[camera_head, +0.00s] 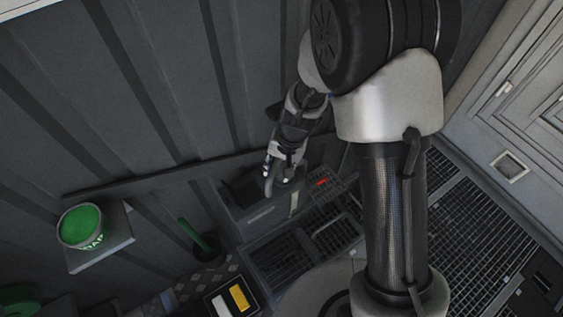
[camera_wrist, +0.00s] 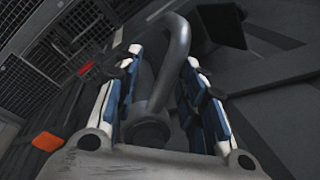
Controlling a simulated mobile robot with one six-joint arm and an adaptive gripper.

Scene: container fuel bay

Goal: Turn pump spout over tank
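In the wrist view a grey curved pump spout (camera_wrist: 178,55) bends over between the two fingers of my gripper (camera_wrist: 162,62). A thicker grey pump post stands beside it, near the left finger. The fingers are spread apart, one on each side of the pump. I cannot tell whether either finger touches it. In the head view my gripper (camera_head: 281,170) is down at a grey box-like unit (camera_head: 262,219) by the wall, and the spout (camera_head: 270,181) shows just below it. A dark opening, possibly the tank, lies left of the gripper; I cannot tell for sure.
A small red part (camera_head: 320,182) lies right of the gripper, near dark grated trays (camera_head: 285,262). A green-filled bucket (camera_head: 82,226) stands on a wall shelf (camera_head: 104,252) at left. A yellow block (camera_head: 239,297) is at the bottom. The ribbed wall is close behind the gripper.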

